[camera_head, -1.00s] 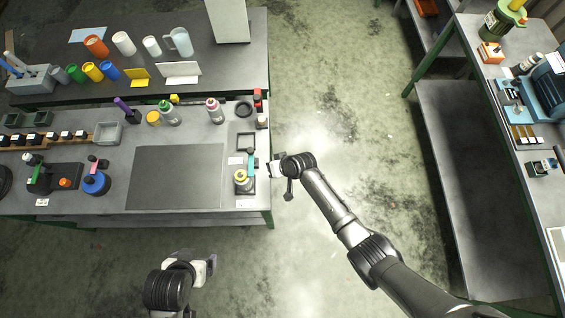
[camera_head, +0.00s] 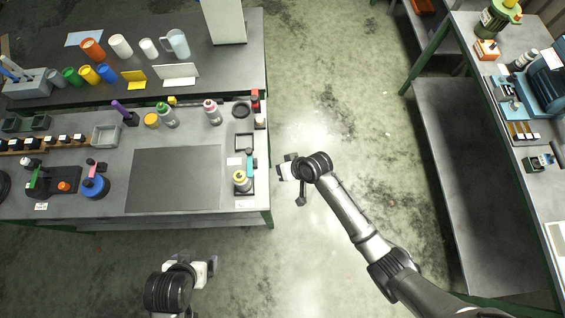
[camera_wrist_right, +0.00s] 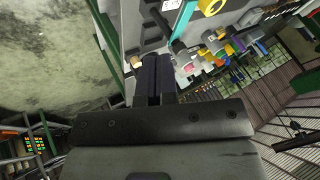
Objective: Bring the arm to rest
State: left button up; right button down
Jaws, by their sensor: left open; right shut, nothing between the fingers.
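My right arm (camera_head: 345,210) comes in from the lower right over the floor. Its gripper (camera_head: 282,170) is just off the right edge of the workbench, apart from everything on it. In the right wrist view its two dark fingers (camera_wrist_right: 155,78) are together with nothing between them, and the bench lies beyond them. My left gripper (camera_head: 212,265) hangs open and empty over the floor in front of the bench, at the lower left.
The workbench (camera_head: 120,209) holds a dark mat (camera_head: 174,178), a yellow-topped bottle (camera_head: 241,182) near its right edge, more bottles and a grey tray (camera_head: 106,136). Another bench (camera_head: 552,205) stands at the right. The floor (camera_head: 335,120) between the benches is clear.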

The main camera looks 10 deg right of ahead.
dwell(0.3)
jog(key=s+d+r+n+t+h, duration=0.1)
jog(key=d+r+h, duration=0.1)
jog(key=d+r, duration=0.45)
jog(key=s+d+r+t+h, duration=0.2)
jog(key=d+r, duration=0.1)
jog(key=r, duration=0.6)
jog(key=s+d+r+m+h+p, duration=0.1)
jog(key=s+d, duration=0.2)
jog(key=s, duration=0.2)
jog(key=s+d+r+h+p, duration=0.1)
jog(key=s+d+r, duration=0.15)
jog(key=s, duration=0.35)
jog(key=s+d+f+g, duration=0.1)
jog(key=s+f, duration=0.2)
jog(key=s, duration=0.2)
jog(key=s+d+f+g+p, duration=0.1)
jog(key=s+f+g, duration=0.1)
jog(key=s, duration=0.3)
jog(key=shift+s+f+m, duration=0.35)
jog(key=shift+f+m, duration=0.05)
jog(key=shift+f, duration=0.1)
